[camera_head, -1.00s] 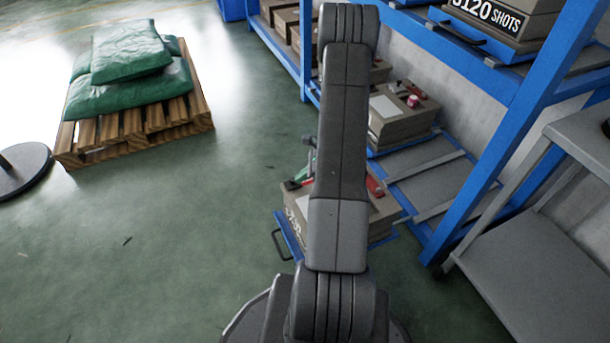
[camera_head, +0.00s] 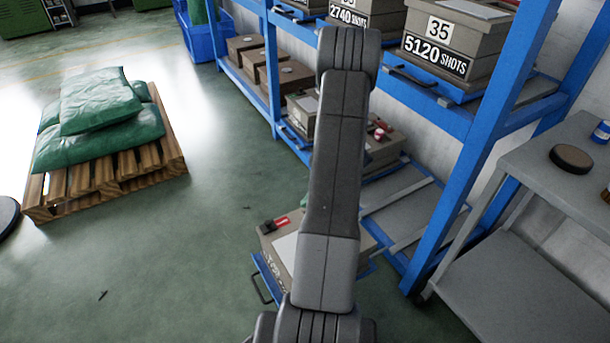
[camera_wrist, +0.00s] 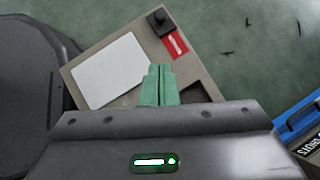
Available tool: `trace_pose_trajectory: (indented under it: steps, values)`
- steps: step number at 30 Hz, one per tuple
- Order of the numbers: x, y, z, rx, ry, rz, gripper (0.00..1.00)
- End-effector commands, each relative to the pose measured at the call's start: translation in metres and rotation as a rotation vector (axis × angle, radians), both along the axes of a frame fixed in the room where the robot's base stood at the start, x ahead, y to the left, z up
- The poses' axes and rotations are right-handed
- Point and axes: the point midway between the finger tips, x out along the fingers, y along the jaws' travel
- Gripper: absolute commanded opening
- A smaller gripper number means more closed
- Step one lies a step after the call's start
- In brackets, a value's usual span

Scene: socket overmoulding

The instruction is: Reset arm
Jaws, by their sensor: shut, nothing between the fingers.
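My gripper (camera_wrist: 159,72) shows in the wrist view with its two green fingers together and nothing between them. Beneath it in that view is a grey-brown box (camera_wrist: 190,62) with a white label panel, a black knob and a red tag. The gap between fingertips and box cannot be judged. In the head view the same kind of box (camera_head: 270,243) sits on a blue pulled-out tray (camera_head: 262,275) low at the rack, partly hidden by my arm.
A blue rack (camera_head: 440,175) with several boxes stands at the right. A grey cart (camera_head: 545,180) stands at the far right with a round brown disc (camera_head: 571,159) on top. A wooden pallet (camera_head: 100,185) with green sacks (camera_head: 100,110) lies at the left.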

Motion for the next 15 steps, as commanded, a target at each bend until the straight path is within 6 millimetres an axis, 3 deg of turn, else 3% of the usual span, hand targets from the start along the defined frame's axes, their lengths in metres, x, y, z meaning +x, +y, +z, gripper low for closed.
trace_pose_trajectory:
  steps: [10, 15]
  values:
    - [0.000, 0.000, -0.001, 0.000, 0.000, 0.000, 0.00]
    - [-0.002, 0.009, -0.013, 0.000, 0.001, 0.002, 0.00]
